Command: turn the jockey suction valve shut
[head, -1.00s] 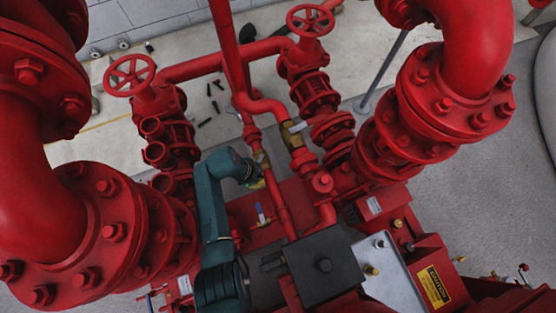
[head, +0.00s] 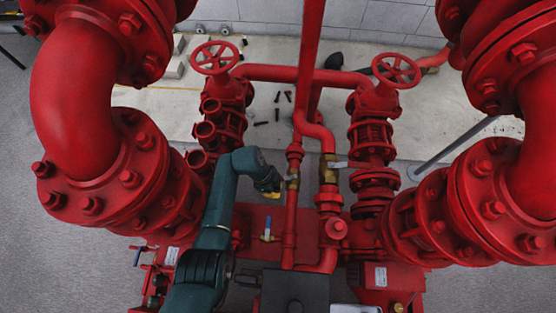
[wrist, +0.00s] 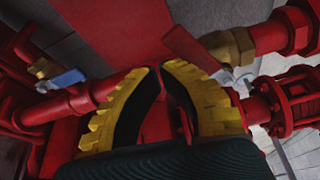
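Several small lever valves show; I cannot tell which one is the jockey suction valve. One small brass valve (head: 292,183) sits on a thin red upright pipe, just right of my gripper (head: 270,188) in the head view. A blue-levered valve (head: 267,230) is lower down. In the wrist view, a brass valve (wrist: 230,48) with a red lever (wrist: 190,48) lies beyond my right finger, and a blue lever (wrist: 62,80) is at left. My gripper (wrist: 160,68) has its yellow fingertips together, with nothing visibly held.
Two red handwheels (head: 215,58) (head: 396,70) stand on valves at the back. Large flanged red pipes (head: 85,110) (head: 490,190) crowd both sides. A dark box (head: 295,290) is in front. Small dark pieces lie on the pale floor (head: 265,105) behind.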

